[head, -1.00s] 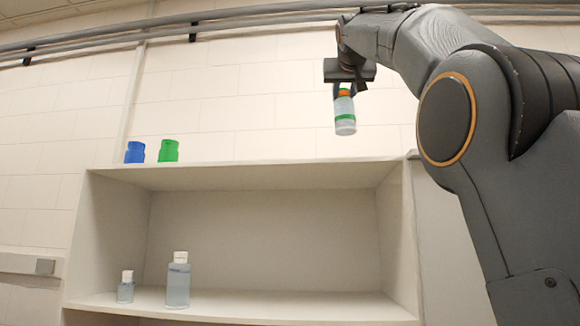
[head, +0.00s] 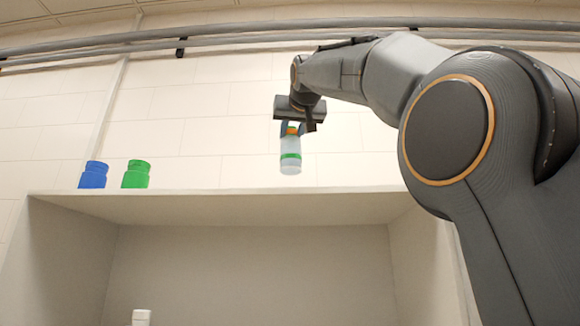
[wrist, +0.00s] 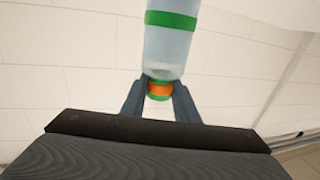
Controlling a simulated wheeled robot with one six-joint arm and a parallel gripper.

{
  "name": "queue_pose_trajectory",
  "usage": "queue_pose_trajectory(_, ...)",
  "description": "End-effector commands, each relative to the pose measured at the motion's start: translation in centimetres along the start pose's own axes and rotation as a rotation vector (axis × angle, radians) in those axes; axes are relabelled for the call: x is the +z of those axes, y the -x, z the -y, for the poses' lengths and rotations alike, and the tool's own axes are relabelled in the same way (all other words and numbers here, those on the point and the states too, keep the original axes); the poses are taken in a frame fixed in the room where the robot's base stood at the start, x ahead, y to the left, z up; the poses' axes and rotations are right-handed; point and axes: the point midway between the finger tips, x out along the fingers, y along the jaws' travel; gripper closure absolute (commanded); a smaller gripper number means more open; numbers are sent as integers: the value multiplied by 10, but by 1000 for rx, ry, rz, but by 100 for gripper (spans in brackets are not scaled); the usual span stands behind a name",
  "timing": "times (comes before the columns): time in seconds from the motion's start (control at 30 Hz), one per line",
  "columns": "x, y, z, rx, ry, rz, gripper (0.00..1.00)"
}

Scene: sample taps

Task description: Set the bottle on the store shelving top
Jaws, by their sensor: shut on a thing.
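The bottle (head: 290,155) is pale and clear with a green band and an orange and green neck. My gripper (head: 291,129) is shut on its neck, and the bottle hangs upright below the fingers. In the wrist view the bottle (wrist: 170,48) extends away from the fingers (wrist: 160,97), which sit on either side of the orange neck. The store shelving top (head: 230,205) is a flat pale board. In the head view the bottle's base shows a little above the line of the board, apart from it; the depth between them is hard to tell.
A blue container (head: 94,175) and a green container (head: 136,174) stand on the left of the top. The rest of the visible top is clear. A white cap (head: 141,317) shows inside the shelving below. Pipes (head: 230,40) run along the wall above.

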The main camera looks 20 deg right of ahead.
Motion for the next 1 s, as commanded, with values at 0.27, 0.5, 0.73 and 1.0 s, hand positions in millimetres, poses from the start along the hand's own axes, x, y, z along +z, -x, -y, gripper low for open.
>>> queue_pose_trajectory(0.27, 26, 1, 0, 0, 0, -1, 100)
queue_pose_trajectory(0.5, 47, 1, 0, 0, 0, -1, 100)
queue_pose_trajectory(0.73, 62, 1, 0, -1, -1, -2, 100)
queue_pose_trajectory(1.0, 63, 1, 0, -1, 0, -2, 100)
